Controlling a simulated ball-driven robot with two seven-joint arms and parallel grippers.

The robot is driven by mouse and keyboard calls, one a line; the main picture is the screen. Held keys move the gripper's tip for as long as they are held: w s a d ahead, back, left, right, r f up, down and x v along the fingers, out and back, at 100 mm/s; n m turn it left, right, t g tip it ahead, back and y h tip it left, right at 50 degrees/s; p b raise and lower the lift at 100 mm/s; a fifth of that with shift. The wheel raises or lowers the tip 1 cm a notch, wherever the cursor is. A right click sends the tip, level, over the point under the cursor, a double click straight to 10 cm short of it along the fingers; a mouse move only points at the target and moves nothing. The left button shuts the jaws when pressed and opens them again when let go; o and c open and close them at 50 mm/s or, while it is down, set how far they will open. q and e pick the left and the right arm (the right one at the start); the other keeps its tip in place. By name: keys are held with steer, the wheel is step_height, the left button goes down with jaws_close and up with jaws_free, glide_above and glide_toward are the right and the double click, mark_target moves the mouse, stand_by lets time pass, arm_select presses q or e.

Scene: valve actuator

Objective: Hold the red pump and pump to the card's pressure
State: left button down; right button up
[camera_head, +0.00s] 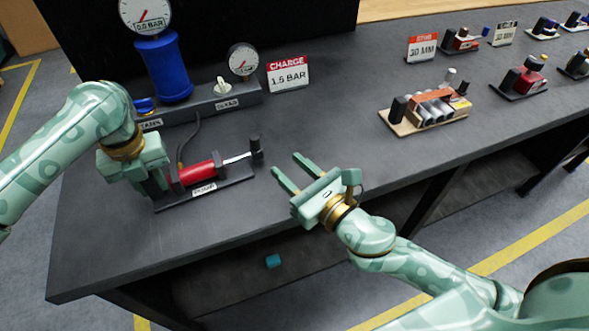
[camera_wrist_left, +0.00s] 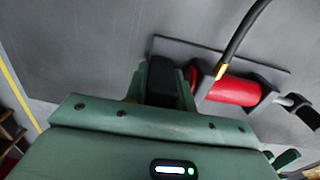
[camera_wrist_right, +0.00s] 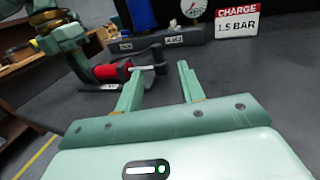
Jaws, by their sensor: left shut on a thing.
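The red pump (camera_head: 197,173) lies on a dark base near the table's front left. Its rod runs right to a black handle (camera_head: 256,148). My left gripper (camera_head: 160,180) is shut on the black block at the pump's left end, also seen in the left wrist view (camera_wrist_left: 165,80). My right gripper (camera_head: 286,163) is open and empty, right of the handle and apart from it. The card (camera_head: 289,74) reads CHARGE 1.5 BAR. The gauge (camera_head: 146,15) above the blue tank (camera_head: 164,68) reads 0.0 BAR.
A second gauge (camera_head: 243,59) and a white valve knob (camera_head: 222,84) stand on the tank's grey base. A black hose links base and pump. A wooden board with cylinders (camera_head: 428,108) and other carded devices stand farther right. The table between is clear.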

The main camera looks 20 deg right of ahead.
steer(key=shift+s+d, duration=0.15)
steer(key=shift+s, duration=0.1)
steer(key=shift+c, duration=0.3)
